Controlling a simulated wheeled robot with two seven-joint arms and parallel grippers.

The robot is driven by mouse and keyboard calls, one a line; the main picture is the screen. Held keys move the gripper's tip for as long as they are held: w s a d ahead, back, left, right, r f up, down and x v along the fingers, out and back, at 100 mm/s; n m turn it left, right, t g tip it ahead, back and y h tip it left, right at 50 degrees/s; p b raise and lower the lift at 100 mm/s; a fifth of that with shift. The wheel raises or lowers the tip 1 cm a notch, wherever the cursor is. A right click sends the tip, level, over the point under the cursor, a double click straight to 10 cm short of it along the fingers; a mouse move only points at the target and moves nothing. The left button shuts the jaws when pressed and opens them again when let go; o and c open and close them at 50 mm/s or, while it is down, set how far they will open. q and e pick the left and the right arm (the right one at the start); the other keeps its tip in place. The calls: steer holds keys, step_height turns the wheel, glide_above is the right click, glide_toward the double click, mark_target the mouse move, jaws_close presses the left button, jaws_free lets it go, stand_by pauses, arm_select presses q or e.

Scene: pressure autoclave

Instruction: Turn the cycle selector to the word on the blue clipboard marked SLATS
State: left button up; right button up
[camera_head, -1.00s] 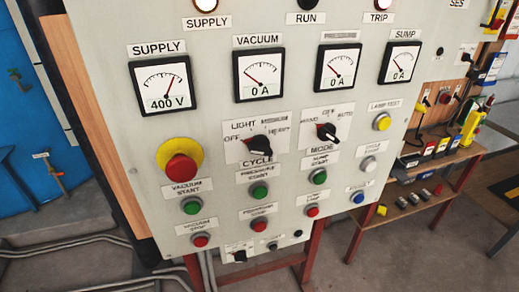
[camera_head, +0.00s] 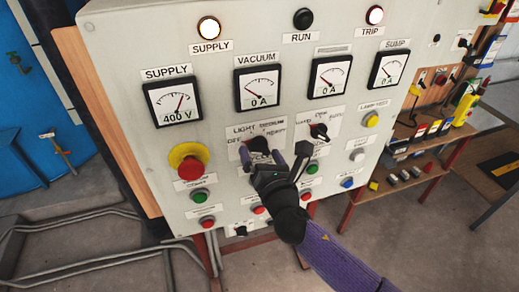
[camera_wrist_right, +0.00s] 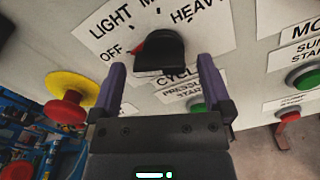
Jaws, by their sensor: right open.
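The cycle selector (camera_head: 258,144) is a black knob with a red mark, on a white label plate on the grey panel. In the right wrist view the selector (camera_wrist_right: 160,52) has its red mark toward OFF; LIGHT, part of a word starting with M, and HEAVY also show. My right gripper (camera_wrist_right: 161,66) is open, with one purple finger on each side of the knob's lower part. In the head view the right gripper (camera_head: 262,150) partly covers the plate. Contact with the knob cannot be told. The blue clipboard marked SLATS is not visible. My left gripper is not in view.
A red mushroom button on a yellow collar (camera_head: 188,162) sits left of the selector. The mode selector (camera_head: 319,132) is close on the right. Green buttons (camera_head: 199,195) and red buttons (camera_head: 207,222) lie below. A bench with tools (camera_head: 425,165) stands at right.

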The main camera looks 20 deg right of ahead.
steer(key=shift+w, duration=0.7)
steer(key=c, duration=1.2)
